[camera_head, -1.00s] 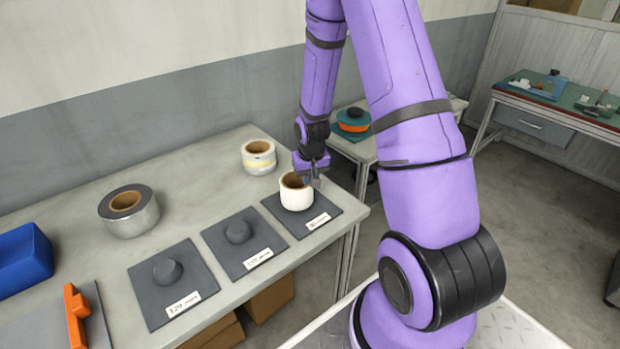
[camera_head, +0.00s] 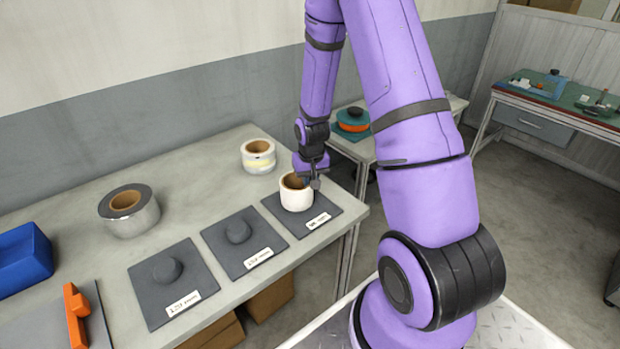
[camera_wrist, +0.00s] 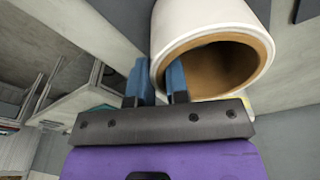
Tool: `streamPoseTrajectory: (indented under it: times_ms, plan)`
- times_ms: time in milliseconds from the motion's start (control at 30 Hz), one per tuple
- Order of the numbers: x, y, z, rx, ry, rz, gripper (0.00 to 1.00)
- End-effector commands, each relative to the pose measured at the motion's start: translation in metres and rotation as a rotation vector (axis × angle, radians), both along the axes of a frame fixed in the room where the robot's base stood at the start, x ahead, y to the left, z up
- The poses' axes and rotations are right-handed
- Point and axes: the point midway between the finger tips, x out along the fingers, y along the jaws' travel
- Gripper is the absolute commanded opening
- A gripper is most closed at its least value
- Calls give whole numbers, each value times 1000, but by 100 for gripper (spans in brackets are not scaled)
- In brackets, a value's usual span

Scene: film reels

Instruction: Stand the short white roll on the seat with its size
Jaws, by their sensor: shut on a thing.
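The short white roll (camera_head: 297,195) with a brown core stands upright at the rightmost dark seat plate (camera_head: 325,214), which has a white label at its front edge. The roll hides any knob under it. My gripper (camera_head: 309,182) is at the roll's right rim. In the wrist view the gripper's blue fingers (camera_wrist: 158,82) straddle the wall of the white roll (camera_wrist: 190,22), one inside the core and one outside. The middle seat (camera_head: 238,231) and the left seat (camera_head: 166,270) each show a bare round knob. Their label text is too blurred to read.
A blue bin (camera_head: 22,261) and an orange tool (camera_head: 76,312) lie at far left. The table's right edge is close to the rightmost plate.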

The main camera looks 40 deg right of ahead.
Motion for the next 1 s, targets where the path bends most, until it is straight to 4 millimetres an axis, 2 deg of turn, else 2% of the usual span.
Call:
streamPoseTrajectory:
  times_ms: [333,367,400,700,1000]
  plan:
    - [0,0,-6,0,-1,0,0]
    - [0,0,-6,0,-1,0,20]
    - [0,0,-6,0,-1,0,26]
    - [0,0,-4,0,-1,0,26]
    - [-2,1,15,-1,-2,-1,26]
